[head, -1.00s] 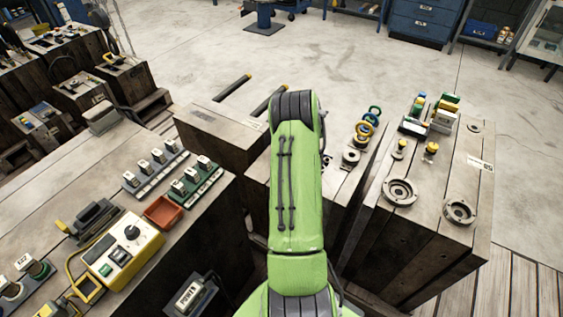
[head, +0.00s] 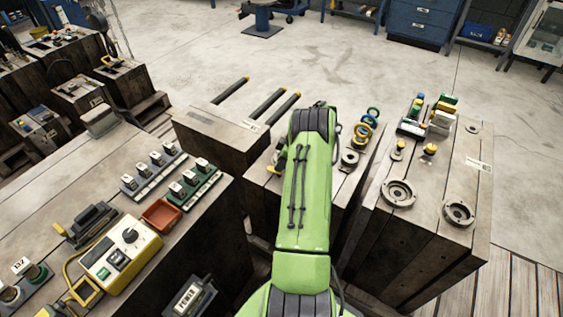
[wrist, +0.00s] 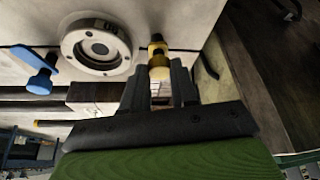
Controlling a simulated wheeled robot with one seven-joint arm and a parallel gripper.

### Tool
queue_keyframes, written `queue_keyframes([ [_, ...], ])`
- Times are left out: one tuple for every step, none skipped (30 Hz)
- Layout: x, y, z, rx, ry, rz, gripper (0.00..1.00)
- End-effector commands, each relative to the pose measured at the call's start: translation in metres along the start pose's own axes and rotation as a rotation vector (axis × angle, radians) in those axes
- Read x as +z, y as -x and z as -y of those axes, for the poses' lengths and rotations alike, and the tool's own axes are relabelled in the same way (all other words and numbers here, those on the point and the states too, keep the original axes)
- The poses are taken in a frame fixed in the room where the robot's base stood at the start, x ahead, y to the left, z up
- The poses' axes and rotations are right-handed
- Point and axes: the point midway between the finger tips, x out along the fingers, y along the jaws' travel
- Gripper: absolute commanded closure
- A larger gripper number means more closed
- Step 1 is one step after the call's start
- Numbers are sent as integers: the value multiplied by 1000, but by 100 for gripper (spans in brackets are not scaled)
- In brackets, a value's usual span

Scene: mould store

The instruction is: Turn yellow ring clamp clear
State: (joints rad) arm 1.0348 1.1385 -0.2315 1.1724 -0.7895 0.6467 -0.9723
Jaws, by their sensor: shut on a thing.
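In the wrist view the yellow ring clamp (wrist: 157,47) stands at the right edge of a round grey metal ring (wrist: 70,45) set in a pale block top. My gripper (wrist: 160,75) is shut on the clamp's near end, with one dark finger on each side. Whether the yellow clamp still overlaps the ring is hard to tell. In the head view my green arm hides my gripper.
In the head view several dark bars with yellow tips (head: 268,103) stick out beyond a wooden block (head: 215,130). Green (head: 374,111) and yellow (head: 364,129) loops stand right of my arm. Another block (head: 425,225) with rings stands further right. A control box (head: 122,248) is at left.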

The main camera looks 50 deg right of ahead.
Motion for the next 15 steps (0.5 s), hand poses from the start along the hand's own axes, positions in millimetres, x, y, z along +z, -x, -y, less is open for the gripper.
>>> queue_keyframes([
  [1,0,0,-3,2,1,100],
  [1,0,0,-3,4,1,100],
  [1,0,0,-4,6,1,100],
  [1,0,0,-4,7,1,100],
  [1,0,0,-4,7,1,100],
  [1,0,0,-5,8,1,100],
  [1,0,0,-4,8,1,100],
  [1,0,0,-4,7,1,100],
  [1,0,0,-4,7,1,100],
  [1,0,0,-4,7,1,100],
  [1,0,0,-4,7,1,100],
  [1,0,0,-4,7,1,100],
  [1,0,0,-4,7,1,100],
  [1,0,0,-4,7,1,69],
  [1,0,0,-4,6,1,63],
])
